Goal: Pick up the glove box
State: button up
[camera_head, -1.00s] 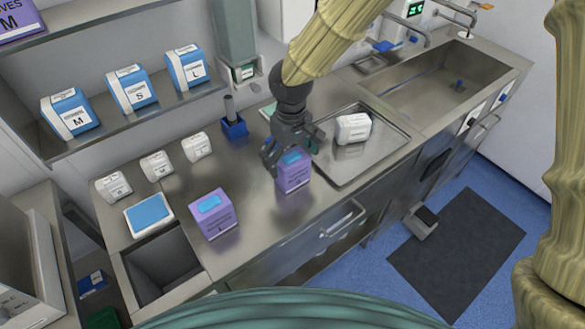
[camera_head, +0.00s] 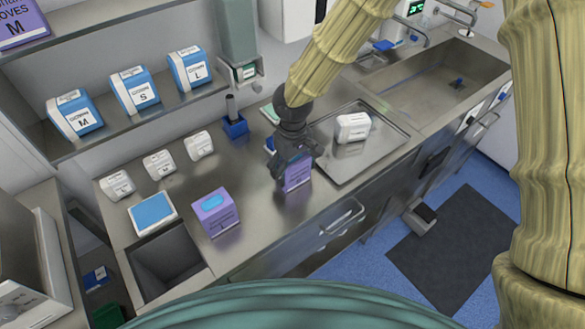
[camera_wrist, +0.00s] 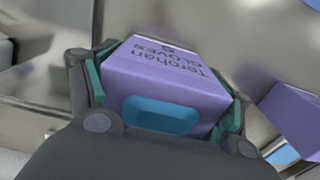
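A purple glove box (camera_head: 297,174) stands on the steel counter, left of the tray, with its top mostly hidden by my gripper (camera_head: 293,168) in the head view. In the wrist view the box (camera_wrist: 165,80) shows its "Terahan Gloves" lettering and blue opening. The green finger pads of my gripper (camera_wrist: 168,103) lie against both sides of the box, so it looks shut on it. I cannot tell whether the box is clear of the counter. A second purple glove box (camera_head: 216,213) stands to the left, apart from my gripper, and partly shows in the wrist view (camera_wrist: 294,122).
A steel tray (camera_head: 378,157) with a white package (camera_head: 353,127) lies to the right. A blue holder (camera_head: 235,127) stands behind. Small white packages (camera_head: 159,164) and a blue-topped box (camera_head: 153,213) are at left. Blue boxes stand on the shelf (camera_head: 160,117). The sink (camera_head: 430,85) is at right.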

jog(key=c, duration=0.4)
jog(key=shift+r, duration=0.1)
